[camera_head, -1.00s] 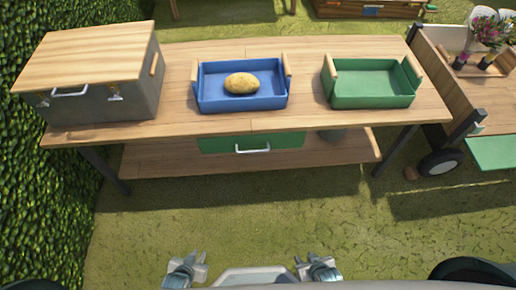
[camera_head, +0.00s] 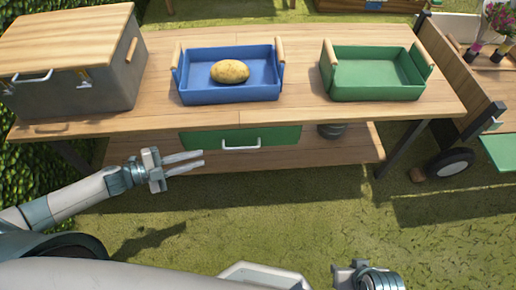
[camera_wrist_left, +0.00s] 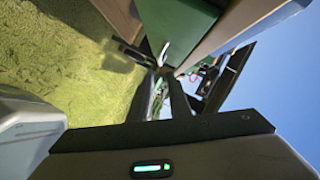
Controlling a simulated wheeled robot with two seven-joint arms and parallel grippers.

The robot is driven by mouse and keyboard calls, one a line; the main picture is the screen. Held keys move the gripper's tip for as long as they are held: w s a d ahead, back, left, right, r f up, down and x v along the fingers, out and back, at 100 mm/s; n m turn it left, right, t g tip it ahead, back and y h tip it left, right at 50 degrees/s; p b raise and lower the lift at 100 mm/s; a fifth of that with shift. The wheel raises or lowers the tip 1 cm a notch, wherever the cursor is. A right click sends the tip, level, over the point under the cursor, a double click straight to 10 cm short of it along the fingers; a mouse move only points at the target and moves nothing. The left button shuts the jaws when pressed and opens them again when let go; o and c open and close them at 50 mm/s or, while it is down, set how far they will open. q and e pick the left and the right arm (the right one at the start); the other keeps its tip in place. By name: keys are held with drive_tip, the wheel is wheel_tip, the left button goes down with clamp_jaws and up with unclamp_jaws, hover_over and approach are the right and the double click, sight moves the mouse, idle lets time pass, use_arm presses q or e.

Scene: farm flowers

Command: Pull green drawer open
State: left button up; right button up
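The green drawer (camera_head: 275,136) hangs under the wooden table top, with its front flush and a pale bar handle (camera_head: 241,147) at its middle. My left gripper (camera_head: 203,161) is to the left of the handle and a little lower, apart from it. Its two fingers point right with a gap between them, and nothing is in them. In the left wrist view the fingers (camera_wrist_left: 166,88) point towards a green surface at the top, likely the drawer (camera_wrist_left: 178,22). My right gripper (camera_head: 350,272) is low at the bottom edge, away from the table; its fingers are unclear.
A blue tray (camera_head: 230,96) holding a potato (camera_head: 230,71) and a green tray (camera_head: 372,93) stand on the table top (camera_head: 300,108). A grey box (camera_head: 85,96) with a wooden lid is at left. A lower shelf (camera_head: 330,156) lies below the drawer; a wheeled cart (camera_head: 458,60) stands right.

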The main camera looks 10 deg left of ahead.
sight(245, 148)
use_arm(q)
drive_tip(key=shift+s+d+r+m+h, duration=0.1)
drive_tip(key=shift+d+r+m+h, duration=0.1)
drive_tip(key=shift+m+h, duration=0.1)
drive_tip(key=x, duration=1.7)
drive_tip(key=shift+d+f, duration=0.1)
drive_tip(key=shift+f, duration=0.15)
clamp_jaws()
